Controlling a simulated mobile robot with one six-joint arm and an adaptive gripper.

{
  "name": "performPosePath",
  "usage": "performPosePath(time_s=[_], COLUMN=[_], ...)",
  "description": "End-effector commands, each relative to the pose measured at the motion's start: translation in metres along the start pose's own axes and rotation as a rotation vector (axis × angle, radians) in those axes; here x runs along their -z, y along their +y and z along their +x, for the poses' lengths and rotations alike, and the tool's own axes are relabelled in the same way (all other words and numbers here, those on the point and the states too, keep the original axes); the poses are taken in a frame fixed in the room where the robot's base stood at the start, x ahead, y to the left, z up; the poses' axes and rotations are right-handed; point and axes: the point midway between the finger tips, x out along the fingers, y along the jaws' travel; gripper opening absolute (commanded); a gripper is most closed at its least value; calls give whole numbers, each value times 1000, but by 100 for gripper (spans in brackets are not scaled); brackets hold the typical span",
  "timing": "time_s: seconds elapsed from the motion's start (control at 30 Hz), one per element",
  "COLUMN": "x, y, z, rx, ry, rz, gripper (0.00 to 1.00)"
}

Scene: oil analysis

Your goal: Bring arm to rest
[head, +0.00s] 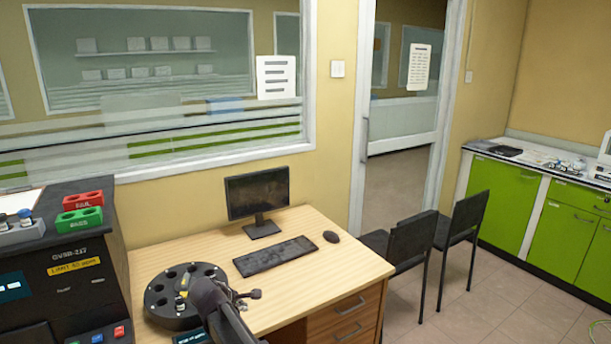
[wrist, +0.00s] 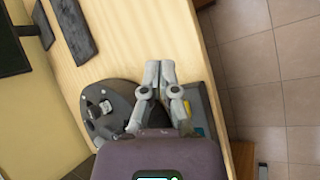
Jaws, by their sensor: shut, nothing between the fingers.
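My gripper (wrist: 160,76) is shut and empty in the wrist view, its two fingertips together above the wooden desk. In the head view, my gripper (head: 254,295) shows small beside the dark end of my arm, over the front part of the desk (head: 330,268). A round black carousel (head: 152,300) with several holes stands on the desk to the left of my gripper. A small vial with a yellow band (head: 180,305) stands at the carousel. My arm hides part of the carousel's right side. The carousel (wrist: 122,92) also shows left of my fingers in the wrist view.
A monitor (head: 257,193), a keyboard (head: 275,256) and a mouse (head: 331,236) are at the back of the desk. A black machine (head: 66,265) with a red rack (head: 83,199) and a green rack (head: 79,218) stands left. Two chairs are right of the desk.

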Motion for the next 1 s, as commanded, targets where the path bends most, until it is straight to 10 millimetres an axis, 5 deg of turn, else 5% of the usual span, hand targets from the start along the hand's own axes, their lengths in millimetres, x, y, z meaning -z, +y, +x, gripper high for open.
performPosePath(time_s=[0.1,0.5,1.0], x=[-48,-176,-300], y=[-12,-61,-138], z=[9,27,11], rx=[72,307,585], ry=[-3,-30,-107], rz=[142,631,1235], gripper=[0,0,0])
